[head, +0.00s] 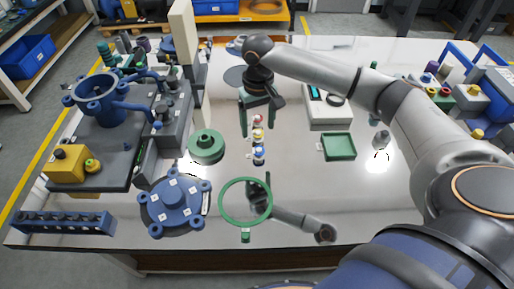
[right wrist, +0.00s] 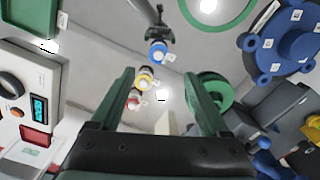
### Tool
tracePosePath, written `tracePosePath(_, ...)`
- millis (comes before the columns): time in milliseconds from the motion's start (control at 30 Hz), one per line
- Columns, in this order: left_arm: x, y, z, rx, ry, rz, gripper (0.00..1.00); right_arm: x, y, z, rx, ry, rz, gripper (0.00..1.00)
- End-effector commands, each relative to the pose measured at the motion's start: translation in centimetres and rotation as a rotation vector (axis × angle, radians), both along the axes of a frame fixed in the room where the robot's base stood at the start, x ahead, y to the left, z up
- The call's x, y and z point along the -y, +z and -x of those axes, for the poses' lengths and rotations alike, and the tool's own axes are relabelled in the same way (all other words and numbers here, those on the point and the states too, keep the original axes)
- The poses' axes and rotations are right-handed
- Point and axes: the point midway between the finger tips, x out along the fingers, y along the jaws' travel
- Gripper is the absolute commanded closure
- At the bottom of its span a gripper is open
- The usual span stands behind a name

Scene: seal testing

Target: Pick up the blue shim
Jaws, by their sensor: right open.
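The blue shim (head: 259,155) is a small blue and white ringed piece standing on the white table, nearest in a short row with a yellow piece (head: 257,136) and a red piece (head: 258,119). In the right wrist view the blue shim (right wrist: 158,54) lies beyond the fingertips, roughly in line with the gap between them. My right gripper (head: 258,112) is open and empty, pointing down above the row. Its two fingers (right wrist: 157,80) also show in the right wrist view, apart from the shim. My left gripper is out of view.
A green round part (head: 206,146) stands left of the row, with a blue flange (head: 175,201) nearer. A green ring (head: 223,211) and a long grey object with a dark end (head: 300,220) lie in front. A green tray (head: 339,147) is right.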

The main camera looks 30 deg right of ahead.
Motion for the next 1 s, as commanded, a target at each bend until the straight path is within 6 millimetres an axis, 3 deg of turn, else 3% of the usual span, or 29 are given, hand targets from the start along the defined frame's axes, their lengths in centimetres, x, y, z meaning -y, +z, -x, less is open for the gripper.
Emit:
tracePosePath(100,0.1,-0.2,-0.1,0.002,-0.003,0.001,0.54,0.0,-2.1,0.1,-0.002,0.000,0.001,0.21)
tracePosePath(333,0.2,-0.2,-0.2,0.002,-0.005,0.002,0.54,0.1,-3.8,0.1,0.001,0.001,0.001,0.21)
tracePosePath(600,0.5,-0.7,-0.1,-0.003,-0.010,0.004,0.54,0.2,-7.6,0.7,0.002,0.001,0.000,0.21)
tracePosePath(1000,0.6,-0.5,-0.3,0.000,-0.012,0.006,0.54,0.2,-8.2,0.7,0.003,0.002,0.000,0.21)
